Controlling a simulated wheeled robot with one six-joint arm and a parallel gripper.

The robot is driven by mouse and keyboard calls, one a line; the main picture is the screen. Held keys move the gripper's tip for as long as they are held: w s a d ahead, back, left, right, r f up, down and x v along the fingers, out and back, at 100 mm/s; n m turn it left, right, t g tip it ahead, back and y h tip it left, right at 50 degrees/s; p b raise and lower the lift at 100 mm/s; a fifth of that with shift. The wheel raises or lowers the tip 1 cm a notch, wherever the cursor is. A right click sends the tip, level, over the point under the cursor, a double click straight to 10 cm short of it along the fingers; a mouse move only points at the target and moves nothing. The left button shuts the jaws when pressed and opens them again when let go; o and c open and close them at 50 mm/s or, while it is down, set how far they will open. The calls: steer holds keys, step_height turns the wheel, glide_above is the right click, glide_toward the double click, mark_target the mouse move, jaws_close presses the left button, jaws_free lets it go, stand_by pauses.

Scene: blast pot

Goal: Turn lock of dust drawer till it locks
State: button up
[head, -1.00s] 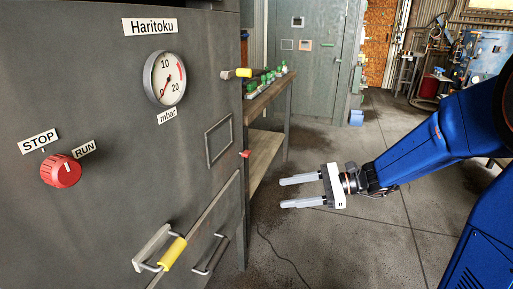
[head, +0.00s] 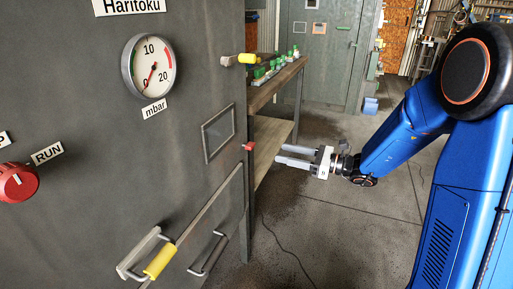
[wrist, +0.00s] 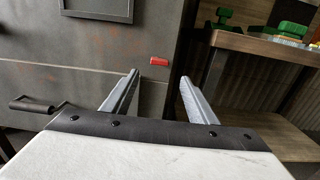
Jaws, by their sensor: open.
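The grey cabinet (head: 75,120) carries a small red latch (head: 248,146) at its right edge; it also shows in the wrist view (wrist: 159,61), lying roughly level. Lower down are a handle with a yellow grip (head: 159,260) and a slanted dark handle (head: 207,254), which shows at the left in the wrist view (wrist: 32,104). I cannot tell for certain which part is the dust drawer lock. My gripper (head: 280,156) is open and empty, right of the cabinet. In the wrist view the red latch appears just beyond and between its fingertips (wrist: 160,76), apart from them.
A wooden workbench (head: 272,85) with green items stands just behind the cabinet's right edge. A pressure gauge (head: 149,64), a red STOP/RUN knob (head: 17,182) and another yellow-tipped lever (head: 247,59) are on the cabinet. The floor (head: 340,220) right of the cabinet is clear, apart from a thin cable.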

mark_target(249, 145)
steer(key=x, duration=1.1)
steer(key=shift+a, duration=0.35)
steer(key=shift+w, duration=0.1)
steer(key=shift+c, duration=0.3)
steer(key=c, duration=1)
